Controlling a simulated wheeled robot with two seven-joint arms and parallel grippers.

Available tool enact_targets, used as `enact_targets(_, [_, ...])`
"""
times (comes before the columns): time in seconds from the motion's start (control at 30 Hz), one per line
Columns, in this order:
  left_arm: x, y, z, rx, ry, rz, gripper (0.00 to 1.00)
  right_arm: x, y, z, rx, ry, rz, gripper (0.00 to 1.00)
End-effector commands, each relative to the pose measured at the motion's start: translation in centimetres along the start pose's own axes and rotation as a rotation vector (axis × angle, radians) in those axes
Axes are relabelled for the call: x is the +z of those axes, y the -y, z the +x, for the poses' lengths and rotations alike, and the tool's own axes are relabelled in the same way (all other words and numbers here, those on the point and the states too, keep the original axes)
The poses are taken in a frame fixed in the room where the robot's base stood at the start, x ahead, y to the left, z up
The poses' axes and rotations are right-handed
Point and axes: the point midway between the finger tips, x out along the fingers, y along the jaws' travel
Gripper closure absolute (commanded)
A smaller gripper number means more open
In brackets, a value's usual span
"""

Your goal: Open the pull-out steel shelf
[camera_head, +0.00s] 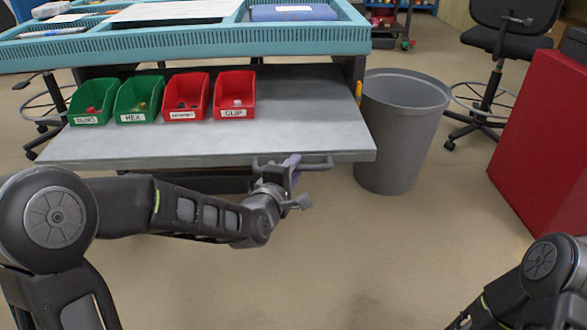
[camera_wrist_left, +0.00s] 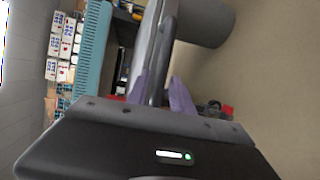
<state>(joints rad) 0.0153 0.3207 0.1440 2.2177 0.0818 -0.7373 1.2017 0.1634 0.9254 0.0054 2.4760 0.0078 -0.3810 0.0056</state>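The grey steel shelf (camera_head: 300,135) is pulled out well beyond the frame under the teal-edged worktop in the head view. A dark bar handle (camera_head: 318,163) runs along its front edge, right of centre. My left gripper (camera_head: 291,165) is at this handle. In the left wrist view its purple fingers (camera_wrist_left: 160,93) stand on either side of the handle bar (camera_wrist_left: 162,60), close against it, and appear shut on it. The exact contact is small and partly hidden. My right arm shows at the lower right of the head view, its gripper out of view.
Two green bins (camera_head: 138,98) and two red bins (camera_head: 234,95) stand on the shelf. A grey waste bin (camera_head: 402,130) stands close to the shelf's right side. A red cabinet (camera_head: 545,140) is farther right. The floor in front is clear.

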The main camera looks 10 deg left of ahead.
Motion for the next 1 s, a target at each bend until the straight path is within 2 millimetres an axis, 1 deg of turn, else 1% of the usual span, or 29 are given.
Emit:
enact_targets(0.03, [0.0,-0.1,0.0,0.001,0.0,0.0,0.68,0.0,0.0,0.0,0.0,0.0,0.0,1.0])
enact_targets(0.1, [0.0,-0.1,0.0,0.002,0.0,0.0,0.64,0.0,0.0,0.0,0.0,0.0,0.0,1.0])
enact_targets(0.33, [0.0,-0.2,0.0,0.003,0.0,0.001,0.64,0.0,0.0,0.0,0.0,0.0,0.0,1.0])
enact_targets(0.47, [0.0,-0.3,-0.7,0.004,0.0,0.001,0.64,0.0,0.1,-0.2,0.0,0.001,0.0,1.0])
enact_targets(0.57, [0.0,-0.4,-1.9,0.004,0.0,0.001,0.64,0.0,0.2,-0.5,0.0,0.002,0.0,1.0])
enact_targets(0.8, [0.0,-0.3,-5.9,0.003,0.0,0.001,0.64,0.1,0.4,-1.3,0.0,0.007,-0.001,1.0])
enact_targets(0.9, [0.0,-0.2,-7.1,0.003,-0.001,0.001,0.64,0.2,0.5,-1.5,0.0,0.008,-0.001,1.0])
enact_targets(1.0, [0.0,-0.1,-7.7,0.002,0.0,0.001,0.64,0.2,0.5,-1.6,0.0,0.009,-0.001,1.0])
